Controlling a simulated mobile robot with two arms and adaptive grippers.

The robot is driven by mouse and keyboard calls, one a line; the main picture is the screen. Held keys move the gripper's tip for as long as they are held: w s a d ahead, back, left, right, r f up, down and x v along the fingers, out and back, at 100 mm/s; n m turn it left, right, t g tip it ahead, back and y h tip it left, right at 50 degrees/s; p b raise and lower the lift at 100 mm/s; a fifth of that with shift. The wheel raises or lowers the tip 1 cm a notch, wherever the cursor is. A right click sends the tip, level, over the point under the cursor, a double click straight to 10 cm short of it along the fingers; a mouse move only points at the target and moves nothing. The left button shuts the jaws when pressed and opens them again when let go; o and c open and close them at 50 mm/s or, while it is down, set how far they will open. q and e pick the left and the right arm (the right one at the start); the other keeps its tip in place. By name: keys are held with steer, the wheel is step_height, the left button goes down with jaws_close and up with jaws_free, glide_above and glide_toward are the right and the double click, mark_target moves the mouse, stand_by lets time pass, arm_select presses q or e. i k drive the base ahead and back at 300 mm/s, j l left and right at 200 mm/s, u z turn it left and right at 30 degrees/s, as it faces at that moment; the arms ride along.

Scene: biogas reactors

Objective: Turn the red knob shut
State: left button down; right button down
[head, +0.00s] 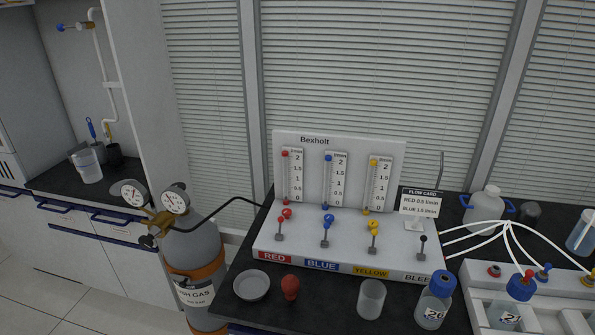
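The white Bexholt flow panel (340,244) stands on the dark bench in the head view. At its left column, above the RED label (275,257), is a small round red knob (287,213). Just below it stands a small lever with a red tip (280,221). The red column's scale tube (286,178) has a red mark near its top; whether this is a float or a cap is too small to tell. How far the knob is turned cannot be made out. Neither of my grippers is in view.
Blue (328,219) and yellow (376,223) knobs sit right of the red one. A flow card (419,202) reads RED 0.5, BLUE 1.5 l/min. A white dish (252,285), red bulb (290,287) and glass beaker (371,299) stand in front. A gas cylinder (197,250) stands left.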

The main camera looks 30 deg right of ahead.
mark_target(286, 212)
steer(key=z, duration=1.4)
